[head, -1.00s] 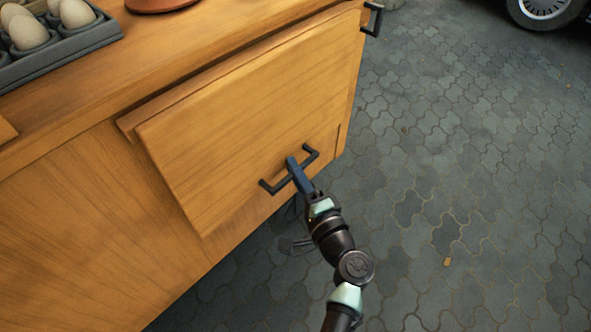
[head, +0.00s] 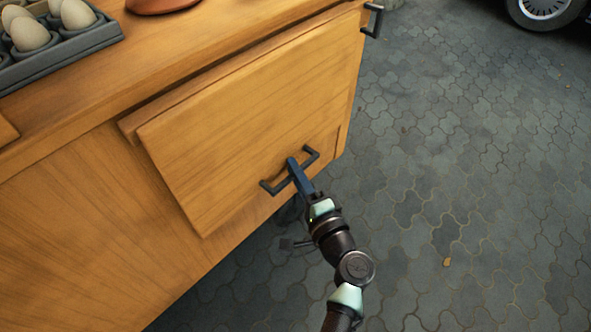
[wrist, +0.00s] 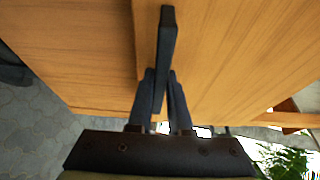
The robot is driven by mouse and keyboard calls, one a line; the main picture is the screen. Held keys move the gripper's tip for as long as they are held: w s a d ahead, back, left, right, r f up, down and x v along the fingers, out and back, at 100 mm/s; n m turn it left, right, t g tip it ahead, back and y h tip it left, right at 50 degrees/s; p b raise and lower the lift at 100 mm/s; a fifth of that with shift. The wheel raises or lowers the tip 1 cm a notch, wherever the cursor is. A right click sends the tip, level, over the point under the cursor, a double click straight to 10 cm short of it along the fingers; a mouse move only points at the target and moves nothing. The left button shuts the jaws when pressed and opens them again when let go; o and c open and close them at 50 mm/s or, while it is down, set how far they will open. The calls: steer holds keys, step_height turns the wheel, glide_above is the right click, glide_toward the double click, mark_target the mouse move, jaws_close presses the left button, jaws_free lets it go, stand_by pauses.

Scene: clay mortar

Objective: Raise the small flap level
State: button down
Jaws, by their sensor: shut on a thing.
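The small flap (head: 235,125) is a wooden panel on the side of the wooden counter, below its top edge. It hangs down at a slant, its lower edge standing out from the counter's side. A dark bar handle (head: 274,185) is fixed near its lower edge. My gripper (head: 294,168) is shut on the middle of this handle. In the wrist view, the handle (wrist: 167,45) runs between my two fingers, with the flap's wood (wrist: 235,50) behind it. The fingers hide part of the handle.
A dark tray of eggs (head: 70,43) and part of a reddish-brown dish (head: 160,5) stand on the counter top (head: 130,60). Another dark handle (head: 374,20) sticks out at the counter's far corner. Paved ground (head: 480,200) lies open to the right, with a car wheel (head: 545,8) at the back.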

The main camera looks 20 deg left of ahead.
steer(key=s+d+r+n+g+h+p, duration=0.25)
steer(key=d+r+h+p, duration=0.45)
steer(key=p, duration=1.2)
steer(key=s+d+r+n+g+h+p, duration=0.1)
steer(key=s+d+r+g+h+p, duration=0.25)
steer(key=d+r+p, duration=1.25)
steer(key=a+r+g+h+p, duration=0.1)
steer(key=a+r+h+p, duration=0.2)
steer(key=p, duration=1.4)
steer(key=shift+s+a+r, duration=0.15)
steer(key=shift+a+r, duration=0.8)
steer(key=shift+r, duration=1.2)
steer(key=shift+n, duration=0.25)
steer(key=c, duration=0.8)
jaws_free()
steer(key=shift+c, duration=0.2)
steer(key=shift+s, duration=0.1)
